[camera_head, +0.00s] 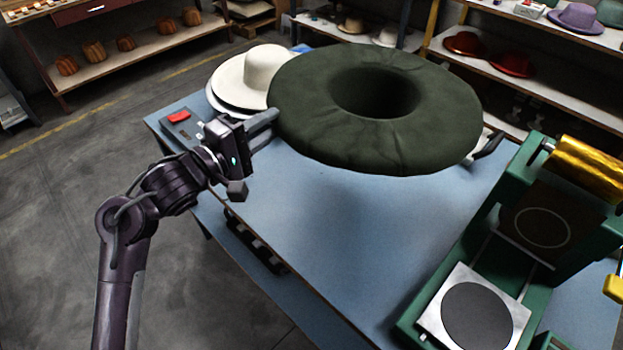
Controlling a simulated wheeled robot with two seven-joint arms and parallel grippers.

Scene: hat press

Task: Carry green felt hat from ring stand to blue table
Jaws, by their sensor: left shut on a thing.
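The green felt hat (440,120) is upside down, with its dark opening facing up and its wide brim around it. It appears to be held above the far part of the blue table (330,235), covering that part from view. My left gripper (262,128) is shut on the left edge of the brim. My right gripper is not in view. I cannot make out the ring stand.
White hats (262,72) lie at the table's far left, near a grey box with a red top (180,118). A dark-handled object (488,146) shows right of the brim. A green press (560,240) stands at the right. The table's middle is clear.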

